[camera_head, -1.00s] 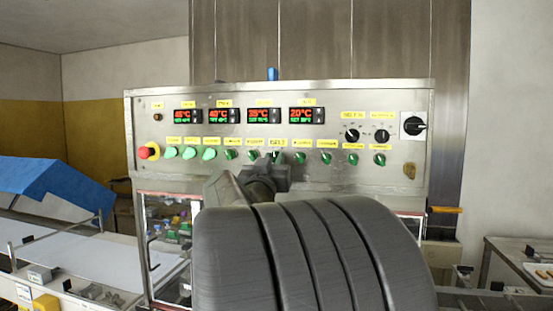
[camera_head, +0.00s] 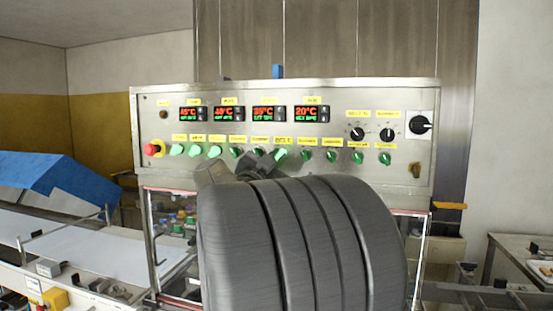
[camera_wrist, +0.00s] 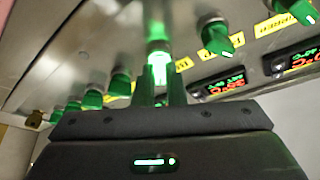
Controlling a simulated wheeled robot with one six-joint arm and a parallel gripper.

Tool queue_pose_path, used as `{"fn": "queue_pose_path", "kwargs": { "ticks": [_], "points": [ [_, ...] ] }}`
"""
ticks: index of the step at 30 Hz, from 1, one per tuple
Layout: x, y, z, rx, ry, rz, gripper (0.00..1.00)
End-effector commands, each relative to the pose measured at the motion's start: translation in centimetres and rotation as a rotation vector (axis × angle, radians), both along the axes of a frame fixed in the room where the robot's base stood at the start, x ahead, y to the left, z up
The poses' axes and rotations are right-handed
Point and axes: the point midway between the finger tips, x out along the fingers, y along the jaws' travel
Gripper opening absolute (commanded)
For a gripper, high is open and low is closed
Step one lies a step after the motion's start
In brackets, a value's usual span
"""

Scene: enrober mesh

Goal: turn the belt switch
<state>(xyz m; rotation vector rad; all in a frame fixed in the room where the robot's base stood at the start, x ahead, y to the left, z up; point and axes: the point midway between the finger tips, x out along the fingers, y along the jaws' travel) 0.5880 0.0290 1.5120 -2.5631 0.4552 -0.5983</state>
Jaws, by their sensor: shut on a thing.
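The belt switch is a green knob (camera_head: 281,154) in the lower row of the control panel, under a larger yellow label. It looks lit bright green. In the wrist view the lit knob (camera_wrist: 159,66) stands between the two fingers of my gripper (camera_wrist: 160,84), which is shut on it. In the head view my gripper (camera_head: 268,160) reaches the panel at this knob, and my dark arm hides most of the area below it. The knob's exact angle is hard to read.
The steel control panel (camera_head: 350,98) carries several neighbouring green knobs, close on both sides. A red emergency button (camera_head: 151,149) is at its left and black dials (camera_head: 357,134) at upper right. A conveyor with a blue cover (camera_head: 60,180) stands at left.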

Motion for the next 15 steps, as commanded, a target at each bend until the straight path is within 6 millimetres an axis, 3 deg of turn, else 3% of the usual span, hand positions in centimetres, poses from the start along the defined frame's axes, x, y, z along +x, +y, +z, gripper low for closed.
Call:
{"fn": "queue_pose_path", "kwargs": {
  "ticks": [12,13,15],
  "points": [
    [-0.02,-0.02,0.36,0.007,-0.008,0.000,0.00],
    [-0.02,-0.02,0.36,0.007,-0.008,0.000,0.17],
    [-0.02,-0.02,0.34,0.007,-0.008,0.000,0.30]
  ]
}}
